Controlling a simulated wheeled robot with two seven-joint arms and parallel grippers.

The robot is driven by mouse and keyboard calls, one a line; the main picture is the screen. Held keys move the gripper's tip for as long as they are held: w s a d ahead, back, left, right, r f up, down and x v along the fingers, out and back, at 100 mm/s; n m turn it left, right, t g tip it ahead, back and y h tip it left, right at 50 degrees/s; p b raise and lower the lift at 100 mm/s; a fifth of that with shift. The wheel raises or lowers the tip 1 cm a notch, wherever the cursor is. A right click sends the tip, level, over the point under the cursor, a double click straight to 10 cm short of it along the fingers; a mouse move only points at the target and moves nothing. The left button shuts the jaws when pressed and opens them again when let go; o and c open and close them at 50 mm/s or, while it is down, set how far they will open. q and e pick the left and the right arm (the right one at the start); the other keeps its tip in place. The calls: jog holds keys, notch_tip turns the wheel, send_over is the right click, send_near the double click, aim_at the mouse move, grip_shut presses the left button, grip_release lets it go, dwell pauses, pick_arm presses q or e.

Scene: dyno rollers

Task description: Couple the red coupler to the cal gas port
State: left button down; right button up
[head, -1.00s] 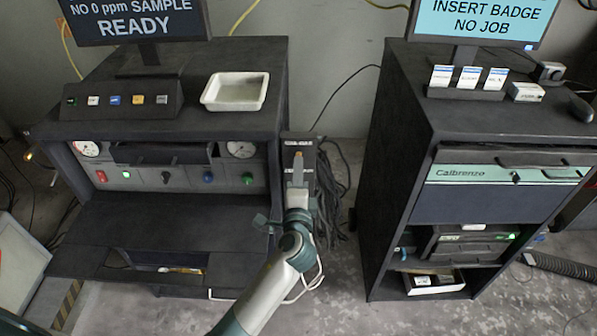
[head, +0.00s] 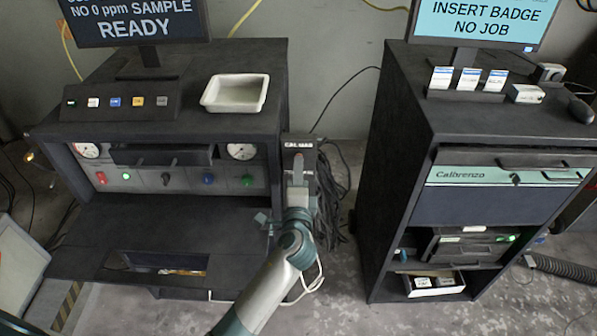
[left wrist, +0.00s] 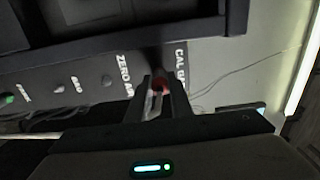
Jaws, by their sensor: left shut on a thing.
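My left gripper (head: 298,172) is in front of a dark side panel (head: 298,143) marked CAL GAS, on the right side of the left cabinet. In the left wrist view my left gripper (left wrist: 160,102) is shut on the red coupler (left wrist: 159,85), of which only a small red part shows between the fingers. The fingers point at the CAL GAS label (left wrist: 181,68), beside the ZERO AIR label (left wrist: 124,75). A dark round part, seemingly the cal gas port (left wrist: 155,60), lies just beyond the coupler. I cannot tell whether they touch. My right gripper is not in view.
The left cabinet (head: 100,225) has an open shelf, gauges and knobs. A white tray (head: 235,105) stands on top. The right cabinet (head: 400,130) stands across a narrow gap. Dark cables (head: 335,190) hang behind my left arm.

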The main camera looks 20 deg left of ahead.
pick_arm(q)
jog(key=c, duration=1.5)
grip_release()
jog(key=shift+r, duration=0.2)
jog(key=shift+f, duration=0.15)
jog(key=shift+s+d+f, duration=0.1)
jog(key=shift+s, duration=0.3)
jog(key=shift+r+b+v, duration=0.15)
jog(key=shift+b+v, duration=1.2)
jog(key=shift+v, duration=2.8)
jog(key=shift+r+b+v, duration=0.15)
jog(key=shift+b+v, duration=1.2)
jog(key=shift+v, duration=2.8)
